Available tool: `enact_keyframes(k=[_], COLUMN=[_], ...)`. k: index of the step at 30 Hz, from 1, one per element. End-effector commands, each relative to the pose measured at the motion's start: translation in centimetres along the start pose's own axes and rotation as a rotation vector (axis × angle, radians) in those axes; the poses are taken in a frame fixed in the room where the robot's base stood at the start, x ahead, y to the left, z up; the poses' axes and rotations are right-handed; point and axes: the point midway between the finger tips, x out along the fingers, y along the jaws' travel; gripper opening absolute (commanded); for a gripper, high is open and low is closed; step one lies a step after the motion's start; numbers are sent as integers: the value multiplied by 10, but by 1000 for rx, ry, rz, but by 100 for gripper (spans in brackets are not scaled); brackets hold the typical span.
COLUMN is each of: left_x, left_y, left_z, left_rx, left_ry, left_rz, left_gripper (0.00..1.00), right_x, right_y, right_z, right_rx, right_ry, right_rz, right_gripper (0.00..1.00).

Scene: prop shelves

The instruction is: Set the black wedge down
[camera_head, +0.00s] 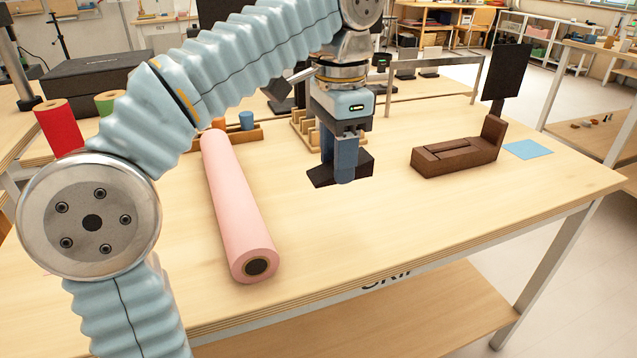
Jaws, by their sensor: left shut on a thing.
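The black wedge (326,176) is a small dark block in the middle of the table (400,222). My left gripper (345,172) points straight down over it, with its blue-grey fingers shut on it. The fingers hide the middle of the wedge. I cannot tell whether the underside of the wedge touches the table top. My right gripper is not in view.
A pink roll (236,205) lies left of the wedge. A brown wooden block with a dark upright panel (460,152) stands to the right, beside a blue square (528,149). A wooden rack (303,128) stands behind. The table front is clear.

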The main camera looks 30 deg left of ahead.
Motion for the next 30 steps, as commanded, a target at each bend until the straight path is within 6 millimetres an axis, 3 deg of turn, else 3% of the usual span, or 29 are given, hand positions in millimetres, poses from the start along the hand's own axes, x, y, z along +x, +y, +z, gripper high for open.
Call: enact_keyframes(k=[4,9,16,20,24,30], left_x=[20,50,67,88,108,111], left_y=[-44,-71,-86,-100,-97,-97], left_z=[2,3,2,3,3,3], left_rx=[-7,-3,-1,-2,0,0], left_ry=[-4,-3,-2,-3,-1,1], left_rz=[2,1,0,1,1,-1], left_gripper=[11,11,11,11,11,11], right_x=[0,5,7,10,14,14], right_y=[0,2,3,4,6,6], right_z=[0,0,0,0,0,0], right_rx=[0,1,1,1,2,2], right_ry=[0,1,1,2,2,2], right_rz=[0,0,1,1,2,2], right_gripper=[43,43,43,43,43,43])
